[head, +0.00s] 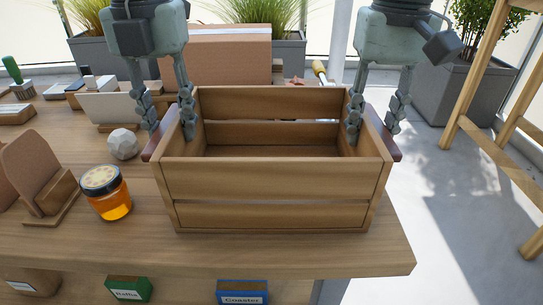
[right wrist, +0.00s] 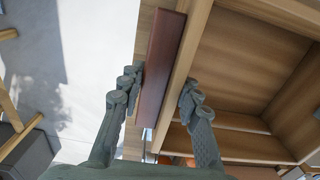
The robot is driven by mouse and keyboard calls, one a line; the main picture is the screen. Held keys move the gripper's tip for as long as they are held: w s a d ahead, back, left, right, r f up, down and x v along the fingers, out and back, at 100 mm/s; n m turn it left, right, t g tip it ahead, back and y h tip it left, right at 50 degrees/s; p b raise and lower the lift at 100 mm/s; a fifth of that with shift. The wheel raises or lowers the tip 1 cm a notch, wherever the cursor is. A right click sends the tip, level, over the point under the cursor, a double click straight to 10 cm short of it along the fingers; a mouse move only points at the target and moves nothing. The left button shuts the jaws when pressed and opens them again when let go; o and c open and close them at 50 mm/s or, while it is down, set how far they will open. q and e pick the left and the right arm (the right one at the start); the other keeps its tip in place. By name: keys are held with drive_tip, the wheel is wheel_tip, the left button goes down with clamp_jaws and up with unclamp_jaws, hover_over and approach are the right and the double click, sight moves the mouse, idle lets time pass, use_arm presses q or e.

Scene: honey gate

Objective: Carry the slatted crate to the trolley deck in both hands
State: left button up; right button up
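The slatted wooden crate (head: 270,180) stands upright and empty on the wooden table, near its front right corner. It has a dark red-brown handle bar on its left end (head: 160,135) and on its right end (head: 383,135). My left gripper (head: 167,115) points down with its fingers spread on either side of the left end. My right gripper (head: 374,115) points down over the right end, one finger inside the crate and one outside. The right wrist view shows the right handle bar (right wrist: 164,70) and crate wall between its spread fingers. I cannot make out the trolley deck.
A honey jar (head: 107,192) and a grey faceted stone (head: 123,144) stand left of the crate. A cardboard box (head: 215,60) is behind it. The table (head: 330,262) ends just right of the crate. Open floor and a wooden frame (head: 490,110) lie beyond.

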use_arm(q)
clamp_jaws()
use_arm(e)
clamp_jaws()
use_arm(q)
drive_tip(key=shift+w+r, duration=0.1)
drive_tip(key=shift+r, duration=0.1)
use_arm(e)
drive_tip(key=shift+w+r, duration=0.1)
drive_tip(key=shift+r, duration=0.1)
